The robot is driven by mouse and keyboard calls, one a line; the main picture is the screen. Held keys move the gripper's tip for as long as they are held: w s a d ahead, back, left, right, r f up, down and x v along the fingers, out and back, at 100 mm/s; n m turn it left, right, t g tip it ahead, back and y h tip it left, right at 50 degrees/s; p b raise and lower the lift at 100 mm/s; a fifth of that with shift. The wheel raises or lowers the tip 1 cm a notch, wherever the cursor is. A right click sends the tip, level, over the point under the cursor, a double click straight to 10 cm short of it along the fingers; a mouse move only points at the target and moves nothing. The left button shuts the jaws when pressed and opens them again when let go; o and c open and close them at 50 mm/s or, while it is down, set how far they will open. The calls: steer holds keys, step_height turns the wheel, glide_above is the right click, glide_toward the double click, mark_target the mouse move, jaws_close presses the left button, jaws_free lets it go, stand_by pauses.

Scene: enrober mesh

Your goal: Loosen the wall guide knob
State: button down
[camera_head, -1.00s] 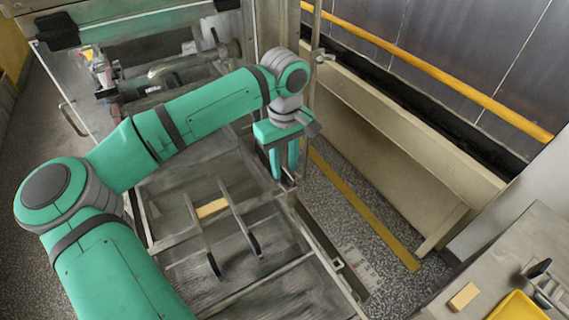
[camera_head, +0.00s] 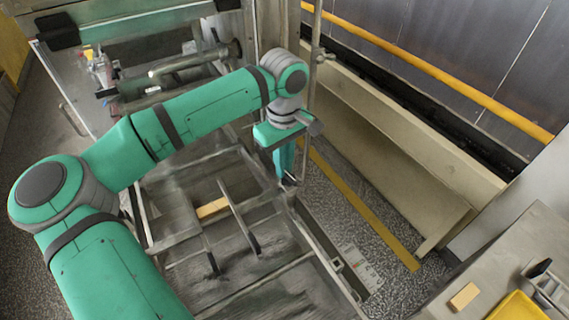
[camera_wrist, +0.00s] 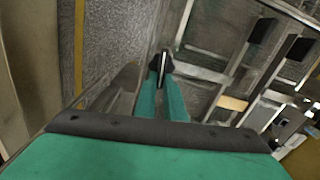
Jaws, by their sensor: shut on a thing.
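My gripper (camera_head: 288,176) points down at the right side rail of the mesh conveyor (camera_head: 280,270). Its green fingers are shut on a small dark knob with a bright metal part, the wall guide knob (camera_wrist: 162,66). The wrist view shows the dark fingertips (camera_wrist: 160,63) on both sides of it. In the head view the fingers hide most of the knob, and they overlap so they look like one piece. How loose the knob is cannot be told.
Two thin guide bars (camera_head: 238,218) with dark ends and a tan block (camera_head: 212,208) lie over the conveyor. A metal side wall (camera_head: 400,150) stands to the right. A bench at lower right holds a tan block (camera_head: 464,296) and yellow tray (camera_head: 515,308).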

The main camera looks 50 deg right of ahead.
steer(key=n, duration=0.4)
steer(key=shift+a, duration=0.3)
steer(key=n, duration=0.4)
steer(key=shift+s+a, duration=0.1)
steer(key=shift+a, duration=0.25)
steer(key=n, duration=0.4)
steer(key=shift+s+a+n, duration=0.25)
steer(key=shift+s+n, duration=0.05)
steer(key=shift+n, duration=0.1)
steer(key=shift+s+a+n, duration=0.1)
steer(key=shift+s+n, duration=0.05)
steer(key=shift+n, duration=0.7)
steer(key=shift+s+n, duration=0.1)
steer(key=shift+n, duration=0.75)
steer(key=c, duration=1.8)
jaws_free()
steer(key=shift+c, duration=0.2)
